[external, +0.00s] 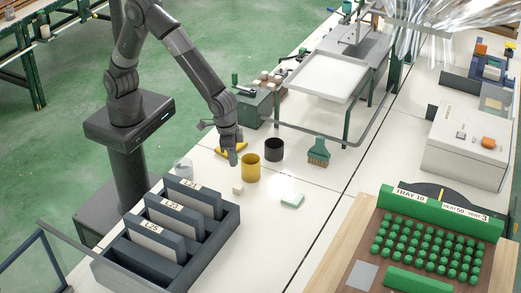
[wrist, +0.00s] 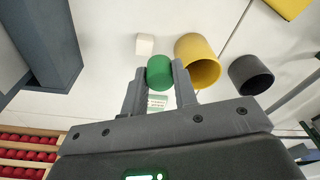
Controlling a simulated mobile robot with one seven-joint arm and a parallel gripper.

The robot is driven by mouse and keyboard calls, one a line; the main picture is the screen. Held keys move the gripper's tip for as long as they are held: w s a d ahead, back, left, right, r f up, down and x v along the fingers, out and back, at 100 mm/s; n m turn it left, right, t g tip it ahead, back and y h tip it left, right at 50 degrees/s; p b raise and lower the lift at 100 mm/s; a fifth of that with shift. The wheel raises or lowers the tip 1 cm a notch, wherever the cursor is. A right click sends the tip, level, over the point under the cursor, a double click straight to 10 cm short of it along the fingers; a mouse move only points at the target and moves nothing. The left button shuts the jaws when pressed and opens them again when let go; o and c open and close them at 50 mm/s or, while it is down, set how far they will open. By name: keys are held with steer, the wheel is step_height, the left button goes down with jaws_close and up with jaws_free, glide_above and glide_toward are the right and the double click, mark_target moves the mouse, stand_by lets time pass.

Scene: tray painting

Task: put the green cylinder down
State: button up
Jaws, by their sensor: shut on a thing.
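The green cylinder (wrist: 160,72) is between the fingertips of my gripper (wrist: 159,78) in the wrist view, and the jaws are shut on it. In the external view my gripper (external: 233,155) points down over the white table, just left of the yellow cup (external: 250,170). The green cylinder cannot be made out there. In the wrist view the yellow cup (wrist: 197,60) appears just right of the held cylinder. The height of the cylinder above the table is hard to tell.
A dark slotted rack (external: 228,222) is at front left. Bare table lies right of the pale green block.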

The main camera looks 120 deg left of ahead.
steer(key=w+a+n, duration=0.2)
steer(key=a+n, duration=0.4)
steer(key=a, duration=1.2)
glide_above(285, 143)
steer(key=shift+y, duration=0.3)
steer(key=f, duration=0.6)
steer(key=shift+s+d, duration=0.15)
steer(key=shift+d, duration=0.2)
steer(key=shift+a+f, duration=0.1)
steer(key=shift+a, duration=0.1)
steer(key=shift+f, duration=2)
steer(key=o, duration=0.9)
steer(key=shift+f, duration=0.15)
steer(key=shift+o, duration=0.2)
